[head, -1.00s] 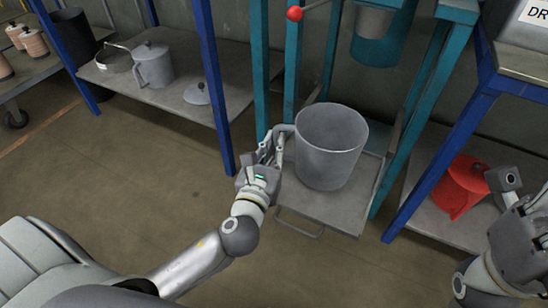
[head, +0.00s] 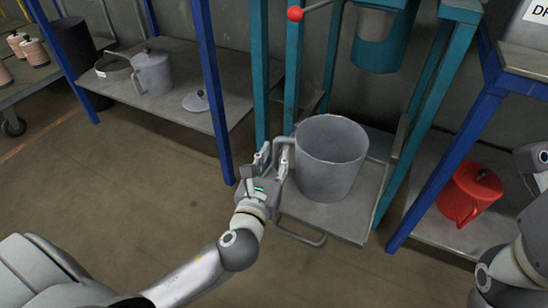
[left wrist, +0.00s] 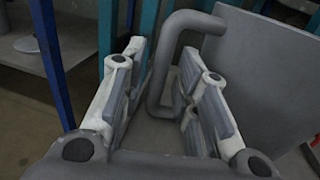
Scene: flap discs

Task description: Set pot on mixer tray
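The grey metal pot (head: 330,160) stands upright on the mixer tray (head: 345,220), below the teal mixer frame. Its side wall also shows at the right in the left wrist view (left wrist: 265,80). Its handle (left wrist: 162,60) faces my left gripper. My left gripper (head: 272,155) is beside the pot on the handle side. In the left wrist view its fingers (left wrist: 165,95) are apart, with the handle between them and gaps showing on both sides. Only links of my right arm show at the right edge; its gripper is out of view.
A teal mixing cup (head: 382,40) hangs above and behind the pot. Blue posts (head: 212,90) flank the mixer. A lidded grey pot (head: 152,73) and a loose lid (head: 196,101) are on the left shelf.

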